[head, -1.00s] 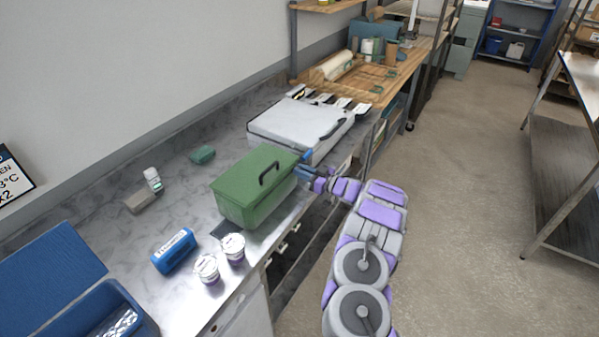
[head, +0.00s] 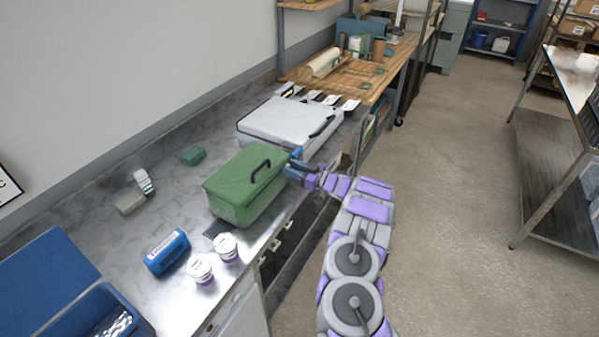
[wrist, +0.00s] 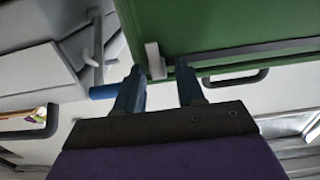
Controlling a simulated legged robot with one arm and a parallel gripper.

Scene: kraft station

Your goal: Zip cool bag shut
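My gripper (head: 289,172) is at the bag's right end, near the top edge. In the wrist view, the two blue fingers of my gripper (wrist: 160,85) are apart, with the green bag (wrist: 220,25) just beyond them. A small pale grey tab (wrist: 155,62) shows between the fingers, close to the left one. I cannot tell whether they touch it.
A short blue cylinder (wrist: 103,92) is left of the fingers. A white case (head: 285,122) stands behind the bag. Two white tubs (head: 225,248), a blue pack (head: 167,252) and an open blue box (head: 95,312) are in front.

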